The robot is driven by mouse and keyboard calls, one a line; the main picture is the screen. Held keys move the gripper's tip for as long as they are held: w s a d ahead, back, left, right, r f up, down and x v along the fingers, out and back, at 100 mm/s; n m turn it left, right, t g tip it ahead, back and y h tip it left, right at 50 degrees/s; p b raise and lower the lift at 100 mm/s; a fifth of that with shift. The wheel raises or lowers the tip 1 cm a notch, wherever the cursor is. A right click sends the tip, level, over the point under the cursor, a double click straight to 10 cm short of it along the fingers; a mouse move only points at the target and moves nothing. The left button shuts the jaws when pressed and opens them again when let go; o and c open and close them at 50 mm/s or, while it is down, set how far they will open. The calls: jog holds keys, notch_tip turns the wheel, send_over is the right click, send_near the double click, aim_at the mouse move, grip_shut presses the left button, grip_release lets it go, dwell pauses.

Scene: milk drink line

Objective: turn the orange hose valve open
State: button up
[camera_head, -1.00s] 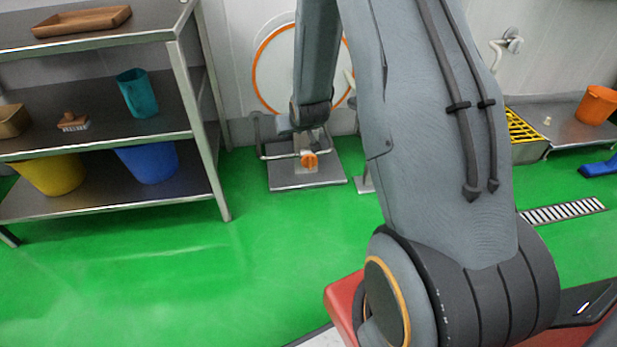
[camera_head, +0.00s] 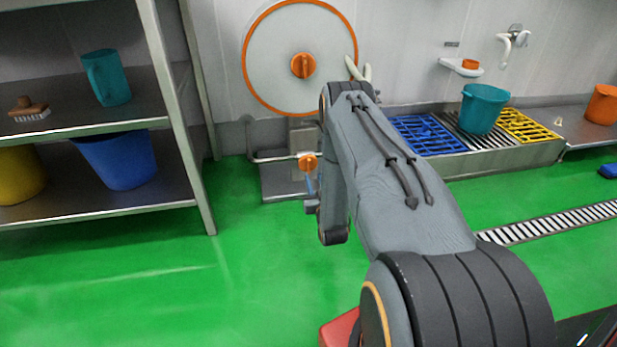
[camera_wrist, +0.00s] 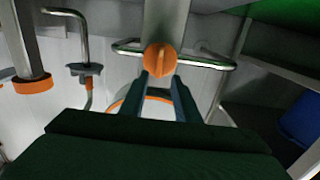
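The orange hose valve (camera_head: 308,161) is a small orange knob on a pale plate low by the wall, below the hose reel. In the wrist view the valve (camera_wrist: 159,59) is a rounded orange handle with a raised ridge, on a grey post. My gripper (camera_wrist: 160,78) has its two dark teal fingers apart, with the valve just beyond and between their tips. I cannot tell whether they touch it. In the head view my gripper (camera_head: 310,186) is just below the valve, partly hidden by my arm.
The hose reel (camera_head: 262,62), a big disc with an orange rim, hangs above. A bent metal rail (camera_head: 252,143) flanks the valve. A steel shelf (camera_head: 178,130) stands left. A bench with a teal bucket (camera_head: 484,109) stands right. The green floor in front is clear.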

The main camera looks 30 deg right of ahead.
aim_at(310, 167)
jog(key=b+x, duration=0.1)
jog(key=x, duration=0.2)
jog(key=b+x, duration=0.2)
jog(key=x, duration=0.1)
jog(key=shift+w+f, duration=0.1)
jog(key=shift+f, duration=0.15)
jog(key=shift+b+x, duration=0.35)
jog(key=shift+x, duration=0.4)
jog(key=shift+r, duration=0.2)
jog(key=shift+c, duration=0.2)
grip_shut()
